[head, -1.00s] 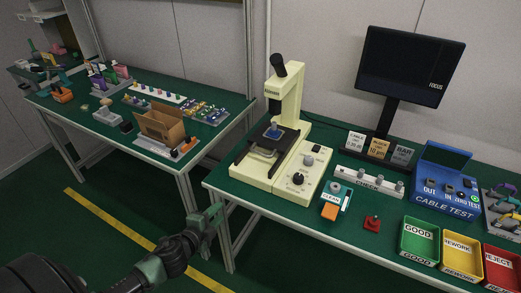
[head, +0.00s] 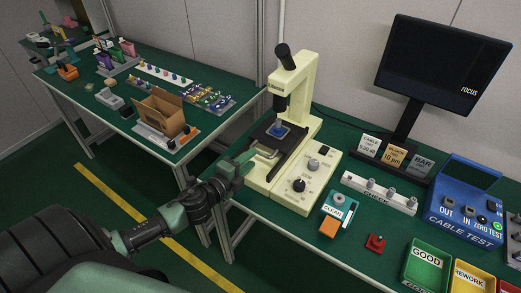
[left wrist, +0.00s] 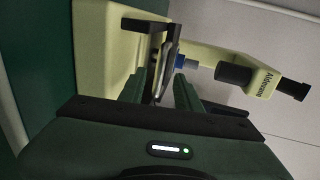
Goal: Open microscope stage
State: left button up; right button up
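The cream microscope (head: 290,85) stands at the left end of the near bench. Its black stage (head: 287,142) carries a blue piece (head: 279,129) under the objective. A pale loop handle (head: 267,152) shows at the stage's left front. My left gripper (head: 248,160) is at the stage's front left, by the handle. In the left wrist view, the fingers of my left gripper (left wrist: 163,92) are apart, with the stage's dark edge and a grey bar (left wrist: 164,68) between or just beyond them. I cannot tell whether they touch. My right gripper is out of view.
Right of the microscope are a CLEAN box (head: 338,210), a white CHECK rack (head: 379,192), a red button block (head: 375,243), a blue CABLE TEST case (head: 462,205) and a green GOOD bin (head: 427,265). A monitor (head: 436,62) stands behind. Another bench (head: 110,110) is at left.

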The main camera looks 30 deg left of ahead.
aim_at(259, 153)
pick_arm(q)
jog(key=x, duration=0.5)
jog(key=shift+w+f, duration=0.1)
jog(key=shift+w, duration=0.3)
grip_shut()
dwell(1.1)
